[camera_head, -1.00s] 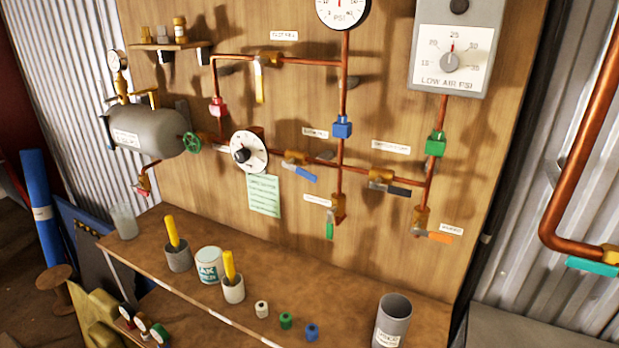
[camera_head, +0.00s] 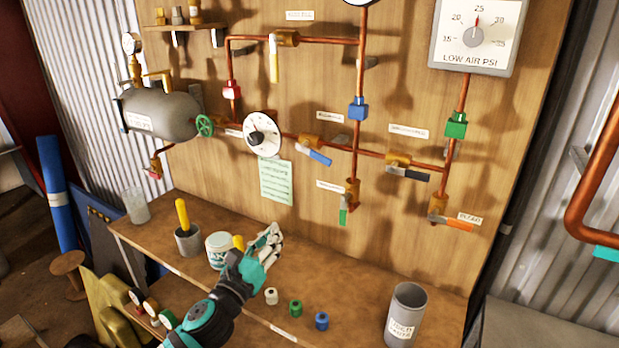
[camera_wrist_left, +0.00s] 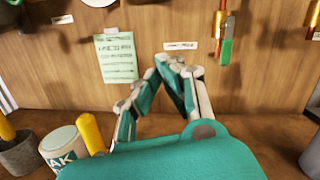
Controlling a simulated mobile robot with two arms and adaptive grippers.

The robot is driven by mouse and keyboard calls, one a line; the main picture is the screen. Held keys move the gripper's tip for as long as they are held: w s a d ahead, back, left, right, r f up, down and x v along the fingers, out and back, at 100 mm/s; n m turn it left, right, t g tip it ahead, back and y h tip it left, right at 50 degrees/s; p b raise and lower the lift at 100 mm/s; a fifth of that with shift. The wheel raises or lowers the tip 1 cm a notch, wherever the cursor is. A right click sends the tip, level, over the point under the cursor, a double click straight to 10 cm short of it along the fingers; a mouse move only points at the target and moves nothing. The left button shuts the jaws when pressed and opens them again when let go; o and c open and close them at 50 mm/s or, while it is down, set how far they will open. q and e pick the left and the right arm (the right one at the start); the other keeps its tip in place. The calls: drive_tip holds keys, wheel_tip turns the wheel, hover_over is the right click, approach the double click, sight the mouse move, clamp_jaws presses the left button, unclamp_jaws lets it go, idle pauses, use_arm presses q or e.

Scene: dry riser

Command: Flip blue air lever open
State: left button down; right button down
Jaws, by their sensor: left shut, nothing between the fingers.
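The blue lever (camera_head: 314,156) sits on a brass valve (camera_head: 307,141) in the horizontal copper pipe on the wooden panel. It slopes down to the right at a shallow angle to the pipe. My left gripper (camera_head: 270,236) is over the bench, below and left of the lever and apart from it. In the left wrist view my left gripper (camera_wrist_left: 172,62) has its fingertips together and holds nothing. The blue lever cannot be made out in that view. My right gripper is not in view.
A green lever (camera_head: 343,215) hangs below the blue one, and a black lever (camera_head: 409,173) is to its right. A round dial (camera_head: 263,134) is to the left. Cups, a grey can (camera_head: 405,314) and small colored caps stand on the bench (camera_head: 350,285).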

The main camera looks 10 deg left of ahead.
sight(317, 153)
use_arm(q)
drive_tip(key=w+d+r+m+h+p, duration=0.3)
drive_tip(key=w+d+r+m+p, duration=0.2)
drive_tip(key=w+r, duration=0.4)
drive_tip(key=d+r+m, duration=0.1)
drive_tip(key=m, duration=0.1)
drive_tip(key=shift+w+d+r+m+h, duration=0.2)
drive_tip(key=shift+w+d+m+h, duration=0.1)
drive_tip(key=shift+d+m, duration=0.1)
